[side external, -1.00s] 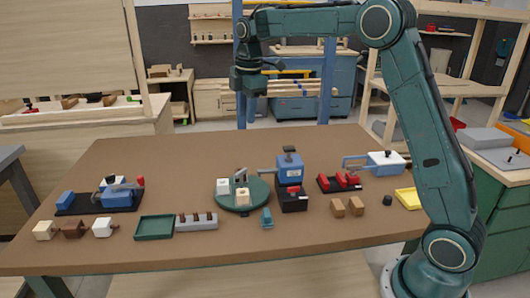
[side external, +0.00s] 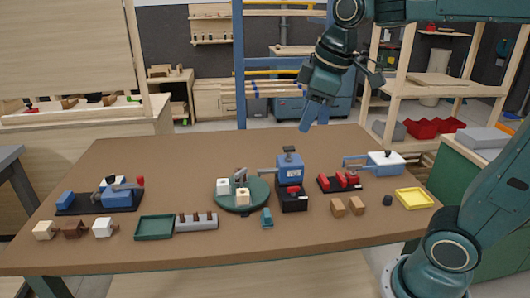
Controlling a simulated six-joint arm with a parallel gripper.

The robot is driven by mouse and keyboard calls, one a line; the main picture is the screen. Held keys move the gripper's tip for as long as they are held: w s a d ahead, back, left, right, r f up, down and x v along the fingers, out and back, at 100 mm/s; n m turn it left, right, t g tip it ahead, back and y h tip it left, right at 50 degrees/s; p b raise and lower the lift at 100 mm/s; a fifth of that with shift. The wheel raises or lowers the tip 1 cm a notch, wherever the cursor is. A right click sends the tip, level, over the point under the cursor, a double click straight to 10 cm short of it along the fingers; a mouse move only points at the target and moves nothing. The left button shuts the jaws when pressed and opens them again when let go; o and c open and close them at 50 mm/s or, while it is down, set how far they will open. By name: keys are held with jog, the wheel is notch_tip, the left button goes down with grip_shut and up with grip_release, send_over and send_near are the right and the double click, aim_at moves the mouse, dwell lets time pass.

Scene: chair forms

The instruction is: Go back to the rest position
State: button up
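My gripper (side external: 318,100) is in the air above the back right part of the brown table (side external: 160,160), well clear of everything on it.
A green turntable (side external: 258,192) with white blocks stands mid-table, beside a blue machine (side external: 290,172). A red-jawed fixture (side external: 340,182), a blue-white device (side external: 385,162), a yellow tray (side external: 414,198), a green tray (side external: 155,227) and a blue vise (side external: 116,192) surround it. The back of the table is clear.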

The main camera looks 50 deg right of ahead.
jog(key=s+a+f+m, duration=0.1)
jog(key=s+f+m, duration=0.1)
jog(key=s, duration=0.4)
jog(key=s+f+m+t, duration=0.1)
jog(key=s+f+m, duration=0.2)
jog(key=s, duration=0.3)
jog(key=shift+s+a+f+t, duration=0.3)
jog(key=shift+s+a+f, duration=0.05)
jog(key=shift+a+f, duration=0.05)
dwell(0.3)
